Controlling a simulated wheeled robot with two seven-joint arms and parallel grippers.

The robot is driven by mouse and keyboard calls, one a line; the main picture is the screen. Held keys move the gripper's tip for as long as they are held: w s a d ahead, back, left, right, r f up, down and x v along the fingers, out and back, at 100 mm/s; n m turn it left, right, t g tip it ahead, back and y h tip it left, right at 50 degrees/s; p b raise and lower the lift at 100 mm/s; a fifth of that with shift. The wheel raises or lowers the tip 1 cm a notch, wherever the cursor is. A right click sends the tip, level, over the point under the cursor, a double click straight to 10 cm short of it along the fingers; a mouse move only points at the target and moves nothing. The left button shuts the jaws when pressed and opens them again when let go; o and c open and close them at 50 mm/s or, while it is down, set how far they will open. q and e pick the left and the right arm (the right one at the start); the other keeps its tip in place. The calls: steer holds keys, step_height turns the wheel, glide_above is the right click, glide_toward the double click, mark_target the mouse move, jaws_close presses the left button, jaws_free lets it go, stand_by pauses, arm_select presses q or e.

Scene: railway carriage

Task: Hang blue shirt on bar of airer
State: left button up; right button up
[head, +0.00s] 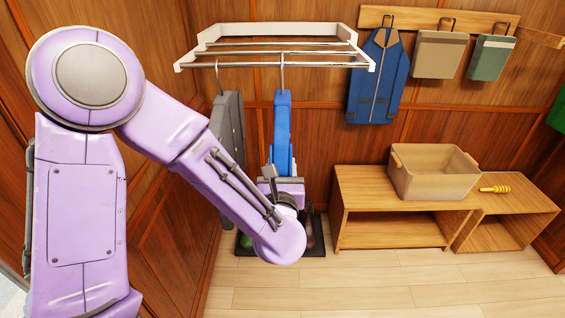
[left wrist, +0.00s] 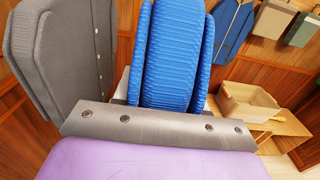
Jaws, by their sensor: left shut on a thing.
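The blue shirt (head: 282,125) hangs upright on a hanger with a grey hook (head: 282,72). The hook's top meets the front bar of the airer (head: 354,60); I cannot tell whether the bar bears its weight. My left gripper (head: 284,178) is shut on the lower part of the blue shirt, its fingers partly hidden by the shirt and my arm. In the left wrist view, the blue shirt (left wrist: 172,55) rises edge-on just beyond the gripper's grey plate. My right gripper is not in view.
A grey garment (head: 230,125) hangs from the airer just left of the shirt. A blue jacket (head: 378,75) and two bags hang on wall hooks at right. A beige bin (head: 432,185) and a yellow object (head: 495,189) sit on wooden shelves. The floor in front is clear.

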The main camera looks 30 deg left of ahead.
arm_select(q)
steer(key=w+a+f+b, duration=0.2)
steer(key=w+a+f, duration=0.1)
steer(key=w, duration=0.4)
steer(key=shift+w+a, duration=0.3)
steer(key=shift+a, duration=0.55)
steer(key=shift+f, duration=0.1)
steer(key=o, duration=1.2)
steer(key=shift+w, duration=0.1)
steer(key=shift+o, duration=0.2)
steer(key=shift+f, duration=0.1)
